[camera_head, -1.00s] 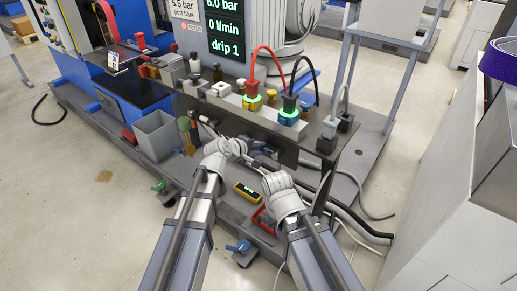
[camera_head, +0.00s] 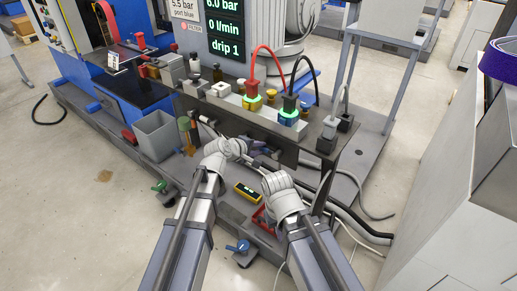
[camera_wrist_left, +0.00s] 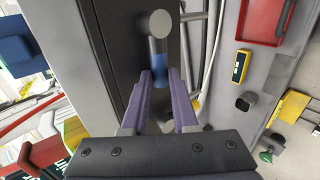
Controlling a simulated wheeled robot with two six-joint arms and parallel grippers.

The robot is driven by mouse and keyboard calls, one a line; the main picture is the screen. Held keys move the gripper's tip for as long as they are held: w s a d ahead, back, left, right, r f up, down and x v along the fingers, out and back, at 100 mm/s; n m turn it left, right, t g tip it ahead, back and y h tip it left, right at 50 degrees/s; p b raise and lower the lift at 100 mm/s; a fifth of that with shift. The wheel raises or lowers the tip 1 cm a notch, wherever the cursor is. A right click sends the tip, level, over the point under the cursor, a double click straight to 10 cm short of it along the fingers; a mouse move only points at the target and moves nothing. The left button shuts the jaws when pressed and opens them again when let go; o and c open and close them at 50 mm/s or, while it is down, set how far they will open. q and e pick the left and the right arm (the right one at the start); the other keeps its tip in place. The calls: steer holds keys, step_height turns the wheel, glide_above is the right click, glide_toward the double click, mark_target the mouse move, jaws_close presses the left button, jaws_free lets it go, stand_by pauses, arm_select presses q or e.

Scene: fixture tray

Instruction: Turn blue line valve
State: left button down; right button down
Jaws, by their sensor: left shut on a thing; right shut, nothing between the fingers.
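My left gripper (camera_wrist_left: 168,98) is shut on a blue valve handle (camera_wrist_left: 157,62), which sits between its purple fingers in the left wrist view. A round grey cap (camera_wrist_left: 160,23) stands at the far end of the handle. In the head view my left gripper (camera_head: 254,151) reaches under the front edge of the bench plate, and the handle cannot be made out there. My right gripper (camera_head: 266,172) is lower and to the right, shut and empty; its fingers are hardly visible. The display panel (camera_head: 226,27) reads 6.0 bar, 0 l/min and drip 1.
A yellow box (camera_head: 247,193) and a red tray (camera_head: 263,222) lie between and below my arms. Another blue-handled part (camera_head: 238,246) and a green-handled one (camera_head: 160,186) lie low down. A grey bin (camera_head: 157,136) stands left. Hoses and cables (camera_head: 352,218) run at right.

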arm_select(q)
steer(key=shift+a+f, duration=0.1)
steer(key=shift+f, duration=0.05)
steer(key=s+d+f+n+g+h+b, duration=0.2)
steer(key=f+n+h+b, duration=0.5)
steer(key=b, duration=1.3)
steer(key=shift+s+d+f+n+g+h, duration=0.35)
steer(key=shift+d+n+h, duration=0.5)
steer(key=shift+n+h, duration=1.05)
steer(key=shift+r+n, duration=0.2)
steer(key=shift+n, duration=0.1)
steer(key=c, duration=1)
jaws_free()
steer(key=shift+v, duration=3.9)
steer(key=shift+r, duration=0.1)
